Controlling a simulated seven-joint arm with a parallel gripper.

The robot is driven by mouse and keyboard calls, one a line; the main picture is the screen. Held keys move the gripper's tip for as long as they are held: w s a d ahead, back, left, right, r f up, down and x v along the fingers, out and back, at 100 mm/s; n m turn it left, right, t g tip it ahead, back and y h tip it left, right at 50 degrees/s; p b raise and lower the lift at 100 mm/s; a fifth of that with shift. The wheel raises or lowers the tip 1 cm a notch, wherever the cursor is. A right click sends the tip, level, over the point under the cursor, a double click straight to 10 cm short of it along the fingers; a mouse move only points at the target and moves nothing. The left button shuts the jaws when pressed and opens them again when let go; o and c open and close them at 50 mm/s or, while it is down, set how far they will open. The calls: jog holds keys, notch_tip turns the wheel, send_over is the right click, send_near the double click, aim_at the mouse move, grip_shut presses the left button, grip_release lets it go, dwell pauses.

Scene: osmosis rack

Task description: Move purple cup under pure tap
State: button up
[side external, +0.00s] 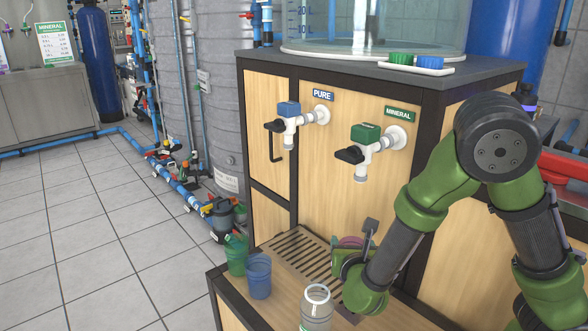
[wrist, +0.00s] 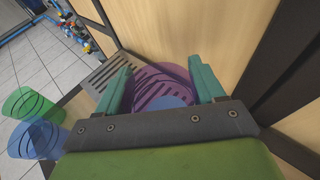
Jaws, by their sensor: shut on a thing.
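The purple cup (side external: 349,242) is mostly hidden behind my gripper (side external: 362,240) in the side view. In the wrist view the translucent purple cup (wrist: 172,74) sits between the two green fingers of my gripper (wrist: 160,70), which is shut on it. The cup is at the right end of the slotted drip grate (side external: 284,245), lower than the mineral tap (side external: 366,143) with its green block. I cannot tell whether the cup touches the surface. The pure tap (side external: 289,114), with a blue block under the PURE label, is further left, above the grate.
A green cup (side external: 236,256) and a blue cup (side external: 259,277) stand left of the grate. A clear bottle (side external: 316,306) stands at the front of the ledge. The wooden cabinet panel (side external: 330,180) rises close behind the grate. The grate's left part is clear.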

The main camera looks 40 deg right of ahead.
jog(key=r, duration=0.4)
jog(key=shift+d, duration=0.25)
jog(key=w, duration=2.1)
jog(key=shift+a+f, duration=0.15)
jog(key=shift+f, duration=2.1)
jog(key=shift+a+f, duration=0.1)
jog(key=shift+f, duration=2.1)
